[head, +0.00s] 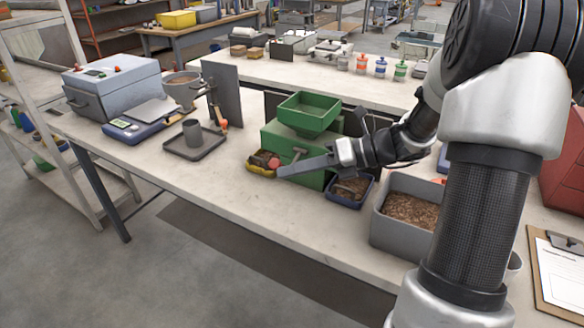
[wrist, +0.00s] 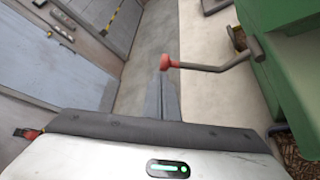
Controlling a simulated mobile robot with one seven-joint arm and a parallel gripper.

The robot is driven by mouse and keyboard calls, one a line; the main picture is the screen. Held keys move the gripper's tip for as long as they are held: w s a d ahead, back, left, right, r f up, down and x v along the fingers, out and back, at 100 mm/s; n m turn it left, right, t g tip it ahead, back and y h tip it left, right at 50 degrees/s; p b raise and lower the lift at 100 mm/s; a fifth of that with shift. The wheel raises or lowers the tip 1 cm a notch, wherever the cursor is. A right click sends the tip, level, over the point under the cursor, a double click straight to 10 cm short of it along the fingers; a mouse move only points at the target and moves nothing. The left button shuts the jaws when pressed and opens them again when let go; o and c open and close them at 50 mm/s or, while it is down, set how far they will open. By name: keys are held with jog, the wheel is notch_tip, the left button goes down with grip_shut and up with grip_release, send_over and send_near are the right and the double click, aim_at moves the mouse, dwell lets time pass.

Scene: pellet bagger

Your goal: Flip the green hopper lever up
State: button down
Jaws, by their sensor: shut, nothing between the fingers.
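The green hopper machine (head: 308,112) stands on the white bench, with an open funnel on top. Its lever (wrist: 215,68) is a bent grey rod ending in a red knob (wrist: 168,62); it sticks out from the green body (wrist: 292,60) in the wrist view. The red knob also shows in the head view (head: 274,163), close to my fingertips. My gripper (head: 281,171) is shut and empty in front of the machine. In the wrist view its fingers (wrist: 167,76) end right by the knob; I cannot tell whether they touch it.
A yellow tray (head: 259,173) lies by the machine's left foot. A blue tray of pellets (head: 347,203) and a grey bin of pellets (head: 388,232) stand to the right. A dark tray (head: 180,153) with a grey cup is to the left. The bench front between is clear.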

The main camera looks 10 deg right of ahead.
jog(key=w+d+r+m+g+y+p, duration=0.1)
jog(key=w+d+r+m+y+p, duration=0.2)
jog(key=p, duration=0.6)
jog(key=w+d+r+m+y+p, duration=0.1)
jog(key=r+m+p, duration=0.1)
jog(key=r+p, duration=0.45)
jog(key=s+d+f+p, duration=0.1)
jog(key=s+d+f, duration=0.1)
jog(key=s+d, duration=0.3)
jog(key=v, duration=0.4)
jog(key=shift+d, duration=0.45)
jog(key=shift+w+a+h, duration=0.1)
jog(key=shift+h, duration=0.2)
